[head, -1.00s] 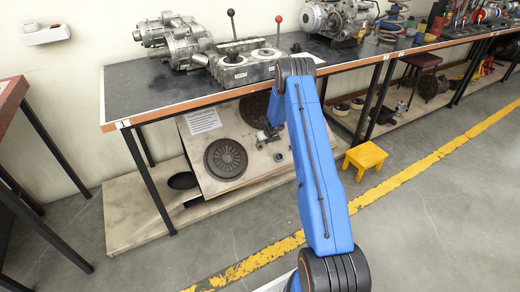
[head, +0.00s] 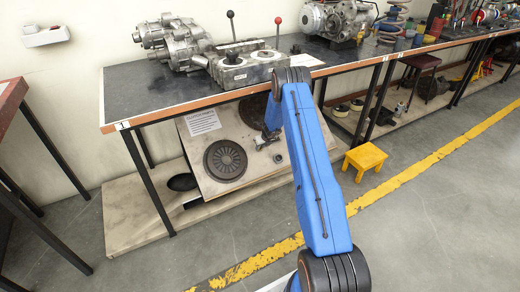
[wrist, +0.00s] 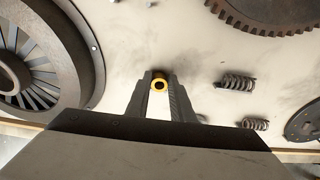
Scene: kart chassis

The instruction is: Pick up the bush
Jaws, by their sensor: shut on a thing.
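The bush, a small yellow ring with a dark bore (wrist: 160,83), sits between the fingertips of my gripper (wrist: 160,80) in the wrist view. The fingers are closed on its two sides, and its open end faces the camera. Behind it is the pale slanted board (wrist: 195,50). I cannot tell how far the bush is from the board. In the head view my gripper (head: 264,142) is small in front of the board (head: 215,178) under the bench, partly hidden by my blue arm. The bush cannot be made out there.
The board carries a clutch disc (head: 225,160), a toothed gear (wrist: 265,12), and two springs, one of them to the right of my gripper (wrist: 237,82). The bench top (head: 125,90) overhangs the board. A yellow stool (head: 364,160) stands on the floor to the right.

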